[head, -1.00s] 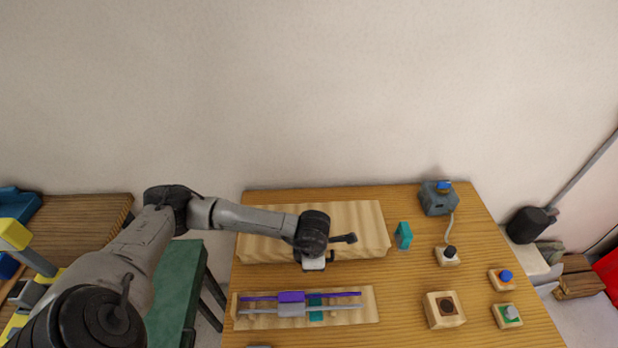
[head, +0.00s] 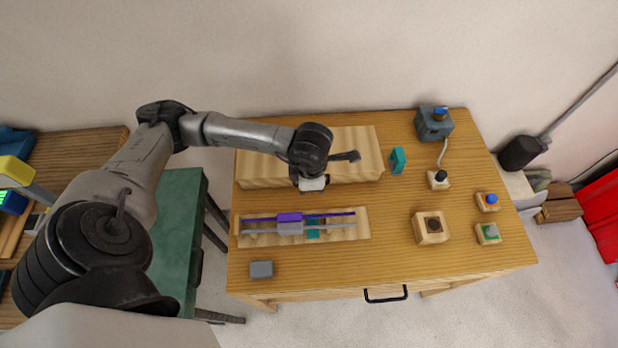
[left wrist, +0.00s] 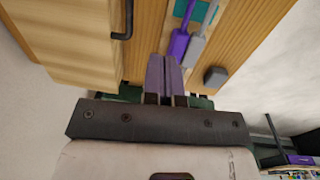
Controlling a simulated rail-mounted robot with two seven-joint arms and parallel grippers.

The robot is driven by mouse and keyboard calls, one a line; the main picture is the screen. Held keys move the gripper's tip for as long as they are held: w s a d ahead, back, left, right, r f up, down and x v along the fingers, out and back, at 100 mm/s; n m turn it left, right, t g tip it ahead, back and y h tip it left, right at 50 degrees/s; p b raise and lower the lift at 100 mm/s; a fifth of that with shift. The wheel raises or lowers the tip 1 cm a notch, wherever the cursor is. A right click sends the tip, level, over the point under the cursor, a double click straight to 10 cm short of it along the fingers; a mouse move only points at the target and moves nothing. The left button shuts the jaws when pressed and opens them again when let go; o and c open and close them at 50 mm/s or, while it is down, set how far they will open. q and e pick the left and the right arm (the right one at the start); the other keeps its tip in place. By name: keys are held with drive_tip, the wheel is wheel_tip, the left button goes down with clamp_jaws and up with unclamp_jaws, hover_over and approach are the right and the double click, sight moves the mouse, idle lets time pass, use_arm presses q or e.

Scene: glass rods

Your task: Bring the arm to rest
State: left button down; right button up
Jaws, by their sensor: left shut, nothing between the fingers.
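My left arm reaches over the wooden table (head: 380,262) from the left. Its gripper (head: 313,184) hangs between the long pale block (head: 270,170) and the rod rack (head: 362,222), above the table. In the left wrist view the gripper's two fingers (left wrist: 164,76) are together, with nothing between them. A rod with a purple grip (head: 290,217) and a rod with a grey grip (head: 290,229) lie side by side on the rack, apart from the gripper. Both grips also show in the left wrist view, purple (left wrist: 180,42) and grey (left wrist: 195,52). My right gripper is not in view.
A teal block (head: 397,160), a grey-blue box (head: 433,125) with a blue top, a black-knobbed base (head: 438,179), a holed wooden block (head: 430,228) and two button blocks (head: 487,202) stand on the right. A small grey block (head: 261,269) sits front left. The table's centre right is clear.

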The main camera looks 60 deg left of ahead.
use_arm(q)
drive_tip(key=shift+s+d+r, duration=0.25)
drive_tip(key=shift+d+r, duration=0.2)
drive_tip(key=shift+r, duration=0.35)
drive_tip(key=shift+s+d+r, duration=0.25)
drive_tip(key=shift+d+r, duration=0.2)
drive_tip(key=shift+r, duration=0.35)
